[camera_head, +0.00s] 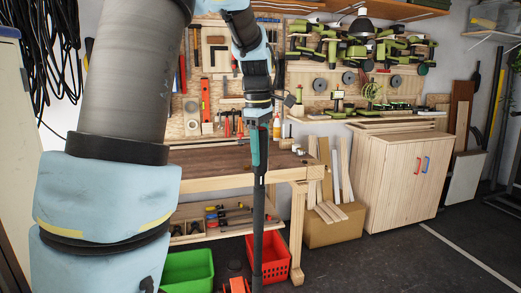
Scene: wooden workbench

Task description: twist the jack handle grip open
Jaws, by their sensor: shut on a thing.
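The jack handle (258,230) is a long dark bar, standing nearly upright in the middle of the view. Its upper part carries a teal and black grip (260,150). My gripper (259,121) is above the handle, pointing down, and is shut on the top of the grip. Its fingers are small and dark here, so their exact hold is hard to make out. An orange-red part (236,286), perhaps of the jack, shows at the bottom edge. The rest of the jack is out of the frame.
The wooden workbench (215,183) stands behind the handle. A green crate (187,270) and a red crate (273,262) are on the floor beneath it. A wooden cabinet (397,185) stands right, with dark open floor (400,262) in front.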

